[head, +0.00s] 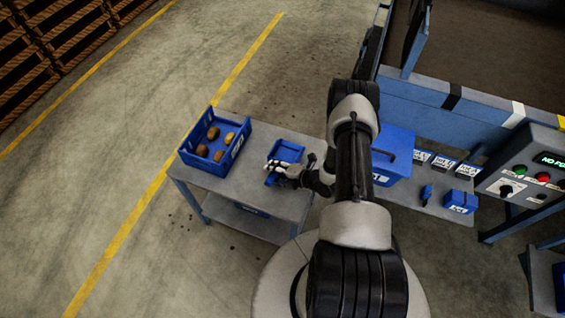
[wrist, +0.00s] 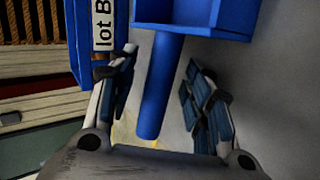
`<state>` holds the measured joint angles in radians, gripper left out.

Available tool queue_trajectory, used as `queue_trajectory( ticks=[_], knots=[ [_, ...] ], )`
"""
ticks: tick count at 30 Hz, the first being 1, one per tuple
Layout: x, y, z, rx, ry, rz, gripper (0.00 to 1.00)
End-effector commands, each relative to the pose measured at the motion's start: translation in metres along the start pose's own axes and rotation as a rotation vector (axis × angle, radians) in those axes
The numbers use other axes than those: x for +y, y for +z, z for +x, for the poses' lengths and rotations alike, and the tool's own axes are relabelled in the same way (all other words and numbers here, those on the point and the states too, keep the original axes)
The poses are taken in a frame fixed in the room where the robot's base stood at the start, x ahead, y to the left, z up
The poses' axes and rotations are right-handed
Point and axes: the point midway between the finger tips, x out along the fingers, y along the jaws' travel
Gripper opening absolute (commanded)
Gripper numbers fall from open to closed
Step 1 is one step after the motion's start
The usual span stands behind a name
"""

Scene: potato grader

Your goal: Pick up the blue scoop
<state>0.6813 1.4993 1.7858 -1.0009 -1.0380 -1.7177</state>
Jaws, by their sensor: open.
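The blue scoop (head: 288,151) lies on the grey table (head: 259,206), to the right of a blue crate. In the wrist view its round handle (wrist: 160,86) runs between the two fingers, and its square pan (wrist: 199,13) is at the top edge. My gripper (head: 272,171) is at the scoop's handle end and partly hides it. In the wrist view my gripper (wrist: 162,95) is open, with a finger on each side of the handle and a visible gap on the right. Whether the left finger touches the handle I cannot tell.
The blue crate (head: 186,157) with several potatoes stands left of the scoop; its labelled side (wrist: 84,38) is close to the left finger. On the right are a blue lidded box (head: 393,152), small blue items and a control panel (head: 527,180). Floor left of the table is clear.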

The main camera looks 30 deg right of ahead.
Motion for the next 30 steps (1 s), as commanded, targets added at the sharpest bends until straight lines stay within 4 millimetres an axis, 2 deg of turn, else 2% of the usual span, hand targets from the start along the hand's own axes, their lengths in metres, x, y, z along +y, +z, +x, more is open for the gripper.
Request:
queue_trajectory(
  ticks=[3,10,30],
  knots=[
    [-0.0006,-0.0001,0.0079,-0.001,-0.001,0.000,0.46],
    [0.0003,0.0002,0.0078,-0.001,0.000,0.001,0.45],
    [0.0003,0.0001,0.0076,-0.001,0.000,0.000,0.00]
  ],
)
